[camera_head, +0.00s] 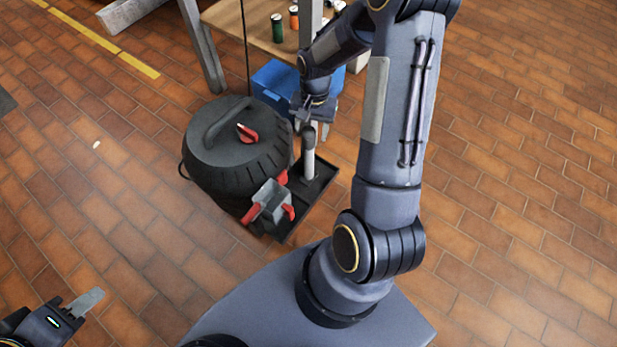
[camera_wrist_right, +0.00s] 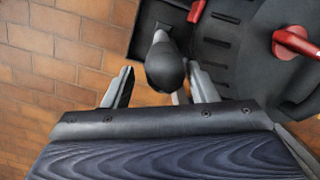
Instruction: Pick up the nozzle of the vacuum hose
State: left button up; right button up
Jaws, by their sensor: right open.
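The vacuum nozzle stands upright as a pale grey tube with a dark rounded top (camera_head: 309,138) in the tray beside the black vacuum (camera_head: 232,150). In the right wrist view the dark nozzle end (camera_wrist_right: 165,68) shows between the two fingers. My right gripper (camera_head: 303,118) is open just above and behind the nozzle top; the wrist view shows its spread fingers (camera_wrist_right: 162,88). I cannot tell whether either finger touches the nozzle. My left gripper (camera_head: 88,302) is low at the left, far from the nozzle, holding nothing visible; its opening is unclear.
The black tray (camera_head: 318,185) holds the nozzle beside the vacuum's red latches (camera_head: 254,212). A blue bin (camera_head: 275,82) and a wooden table (camera_head: 238,18) with small cans stand behind. Open tiled floor lies to the left and right.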

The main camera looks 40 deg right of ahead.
aim_at(312, 143)
notch_tip(312, 143, down, 5)
jog(key=shift+s+r+b, duration=0.1)
jog(key=shift+s+b, duration=0.05)
jog(key=shift+b, duration=0.45)
jog(key=f+b, duration=0.1)
jog(key=f, duration=0.1)
jog(key=a+f+b, duration=0.1)
jog(key=f, duration=0.2)
jog(key=shift+s+a+f+b, duration=0.1)
jog(key=shift+a+b, duration=0.05)
jog(key=shift+b, duration=0.15)
jog(key=c, duration=1.1)
jog(key=shift+o, duration=0.2)
jog(key=shift+r, duration=0.2)
